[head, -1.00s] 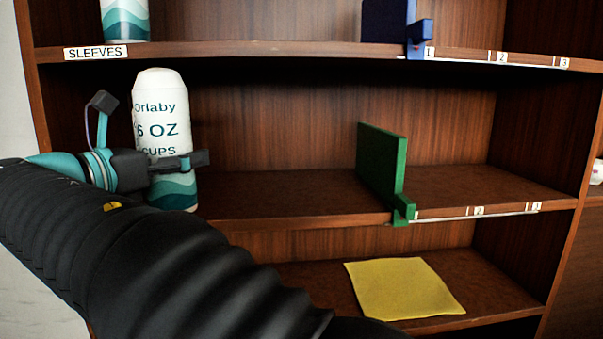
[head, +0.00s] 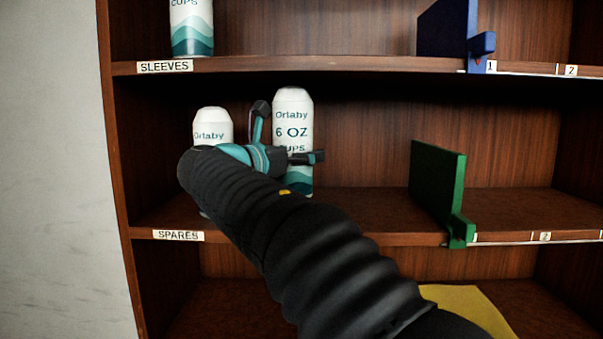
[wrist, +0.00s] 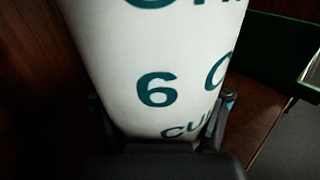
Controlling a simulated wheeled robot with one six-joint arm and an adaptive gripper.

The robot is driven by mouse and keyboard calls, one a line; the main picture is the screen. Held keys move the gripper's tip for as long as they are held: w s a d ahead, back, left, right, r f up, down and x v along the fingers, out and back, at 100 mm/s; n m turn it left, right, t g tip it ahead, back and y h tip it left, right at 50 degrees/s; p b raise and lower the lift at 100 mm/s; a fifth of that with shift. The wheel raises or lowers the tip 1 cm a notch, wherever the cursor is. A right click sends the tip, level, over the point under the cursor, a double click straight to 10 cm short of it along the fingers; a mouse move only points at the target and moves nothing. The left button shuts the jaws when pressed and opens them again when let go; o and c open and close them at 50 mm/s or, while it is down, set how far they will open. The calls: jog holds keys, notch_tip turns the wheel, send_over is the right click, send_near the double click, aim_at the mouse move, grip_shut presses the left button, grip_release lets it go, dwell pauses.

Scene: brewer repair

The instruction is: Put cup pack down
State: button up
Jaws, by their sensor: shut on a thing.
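The cup pack (head: 292,112) is a white cylinder with "Orlaby 6 OZ CUPS" lettering and teal waves at its bottom. In the head view it is upright at the middle shelf. My gripper (head: 297,157) is shut on its lower half. The wrist view shows the white pack (wrist: 155,60) filling the space between the fingers (wrist: 162,125). I cannot tell whether its base touches the shelf (head: 345,208). A second Orlaby pack (head: 212,125) stands just left of it, its lower part mostly hidden by my arm.
A green divider (head: 437,190) stands to the right on the middle shelf, with clear shelf between it and the pack. A "SPARES" label (head: 178,235) marks the shelf edge. Above are another pack (head: 191,28) and a blue divider (head: 447,28). A yellow cloth (head: 470,308) lies below.

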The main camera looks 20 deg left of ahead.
aim_at(302, 171)
jog(key=shift+w+d+f+b, duration=0.1)
jog(key=shift+f+b, duration=0.65)
jog(key=shift+f, duration=0.95)
jog(key=shift+f, duration=0.1)
jog(key=o, duration=1.4)
jog(key=shift+o, duration=0.2)
jog(key=p+v, duration=0.1)
jog(key=v, duration=1.1)
